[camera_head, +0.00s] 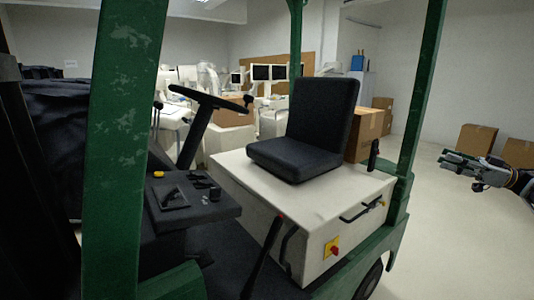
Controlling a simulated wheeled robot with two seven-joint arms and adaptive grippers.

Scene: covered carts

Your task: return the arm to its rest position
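My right gripper (446,160) reaches in from the right edge, pointing left, with a short piece of its dark arm behind it. It is in the air in front of the pale floor and wall, to the right of the green cart frame, and touches nothing that I can see. Its fingers are small and seen from the side, so I cannot tell whether they are open or shut. No object shows in it. My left gripper and arm are not in view.
A green-framed cart fills the middle, with a black seat (310,125), steering wheel (208,98), white seat base (270,195) and green post (125,110). Cardboard boxes (476,140) stand at the right wall. Monitors and desks are behind. Open floor (455,240) lies at right.

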